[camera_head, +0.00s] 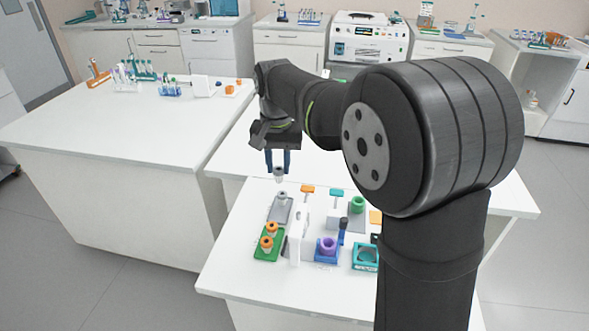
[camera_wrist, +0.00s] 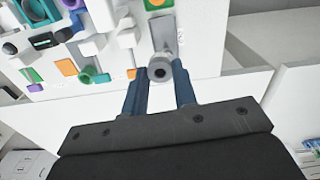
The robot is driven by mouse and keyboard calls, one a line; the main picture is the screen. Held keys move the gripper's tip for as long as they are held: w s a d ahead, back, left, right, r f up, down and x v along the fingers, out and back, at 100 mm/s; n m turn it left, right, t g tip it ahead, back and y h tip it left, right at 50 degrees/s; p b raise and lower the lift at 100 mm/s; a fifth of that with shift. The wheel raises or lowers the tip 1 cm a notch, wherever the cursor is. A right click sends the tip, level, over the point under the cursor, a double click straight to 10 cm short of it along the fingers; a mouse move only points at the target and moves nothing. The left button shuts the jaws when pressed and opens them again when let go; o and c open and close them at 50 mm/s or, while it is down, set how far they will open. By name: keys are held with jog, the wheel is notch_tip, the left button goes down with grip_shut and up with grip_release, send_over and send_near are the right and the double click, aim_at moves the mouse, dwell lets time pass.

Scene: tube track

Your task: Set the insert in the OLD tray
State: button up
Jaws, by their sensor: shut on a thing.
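My gripper (camera_head: 278,162) points down above the near table. It is shut on a small grey insert (camera_head: 279,174), a ring with a dark hole that also shows between the fingers in the wrist view (camera_wrist: 158,72). A grey tray (camera_head: 279,213) lies below and slightly nearer; it also shows in the wrist view (camera_wrist: 163,32). A grey round piece (camera_head: 283,196) sits at its far end. A green tray (camera_head: 260,256) holds two orange-topped inserts (camera_head: 270,228). I cannot read which tray is labelled OLD. The held insert is clear of the table.
A white upright block (camera_head: 298,236) stands right of the trays. A blue holder with a purple ring (camera_head: 327,246), a green ring (camera_head: 357,204) and a teal fixture (camera_head: 365,257) are further right. Orange (camera_head: 307,190) and teal (camera_head: 337,193) pieces lie behind.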

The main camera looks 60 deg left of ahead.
aim_at(277, 181)
jog(key=shift+m, duration=0.5)
jog(key=f, duration=0.8)
jog(key=shift+s+a, duration=0.15)
jog(key=shift+a, duration=0.15)
jog(key=shift+f, duration=2.45)
jog(key=shift+f, duration=0.1)
jog(key=o, duration=0.9)
notch_tip(277, 181, up, 18)
jog(key=shift+f, duration=0.25)
